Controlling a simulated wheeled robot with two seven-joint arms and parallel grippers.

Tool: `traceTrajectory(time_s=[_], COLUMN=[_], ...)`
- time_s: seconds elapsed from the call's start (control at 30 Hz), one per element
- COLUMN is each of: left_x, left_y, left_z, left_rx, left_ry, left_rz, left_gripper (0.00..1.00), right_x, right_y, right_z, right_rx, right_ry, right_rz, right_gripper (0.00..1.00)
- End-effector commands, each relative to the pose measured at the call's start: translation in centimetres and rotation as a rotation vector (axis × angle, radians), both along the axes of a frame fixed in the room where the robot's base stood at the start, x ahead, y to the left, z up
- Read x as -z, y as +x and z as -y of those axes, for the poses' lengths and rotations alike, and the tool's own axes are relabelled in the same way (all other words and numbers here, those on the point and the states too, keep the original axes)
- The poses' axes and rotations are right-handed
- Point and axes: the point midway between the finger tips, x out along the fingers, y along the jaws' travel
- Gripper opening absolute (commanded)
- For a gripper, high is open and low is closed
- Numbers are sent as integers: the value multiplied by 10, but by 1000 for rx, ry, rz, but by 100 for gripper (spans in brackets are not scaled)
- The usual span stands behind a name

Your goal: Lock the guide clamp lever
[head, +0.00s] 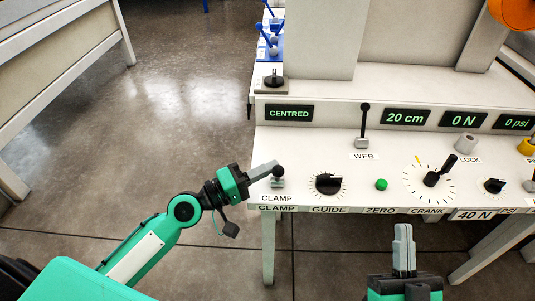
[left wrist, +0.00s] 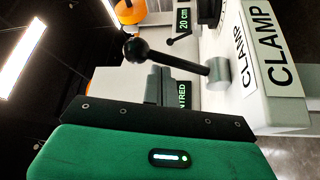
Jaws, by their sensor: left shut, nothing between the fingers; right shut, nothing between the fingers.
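The guide clamp lever (head: 278,173) has a black ball knob and a grey base, above the CLAMP label (head: 277,198) at the panel's left end. In the left wrist view the lever's black rod (left wrist: 180,60) runs from the ball to a grey cylinder. My left gripper (head: 274,166) is shut and empty, its grey fingertips right at the knob; I cannot tell whether they touch it. My right gripper (head: 403,230) is shut and empty, in front of the panel's front edge.
The panel also holds the upright WEB lever (head: 364,122), guide knob (head: 328,184), green zero button (head: 382,184) and crank (head: 438,172). Displays behind read CENTRED (head: 289,113), 20 cm (head: 405,117) and 0 N (head: 464,119). Open floor lies left of the panel.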

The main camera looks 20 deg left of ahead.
Motion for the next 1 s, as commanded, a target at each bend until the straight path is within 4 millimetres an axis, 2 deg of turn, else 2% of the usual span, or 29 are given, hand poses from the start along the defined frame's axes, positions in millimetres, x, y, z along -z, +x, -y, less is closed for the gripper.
traceTrajectory(time_s=[0.4,1.0], left_x=[3,3], left_y=[-6,-7], left_z=[2,2], left_rx=[1,1], left_ry=[1,0], left_rz=[-1,-1], left_gripper=[0,0], right_x=[-17,-19], right_y=[-5,-7], right_z=[6,7], right_rx=[14,15], right_ry=[24,27], right_rz=[101,115], right_gripper=[0,0])
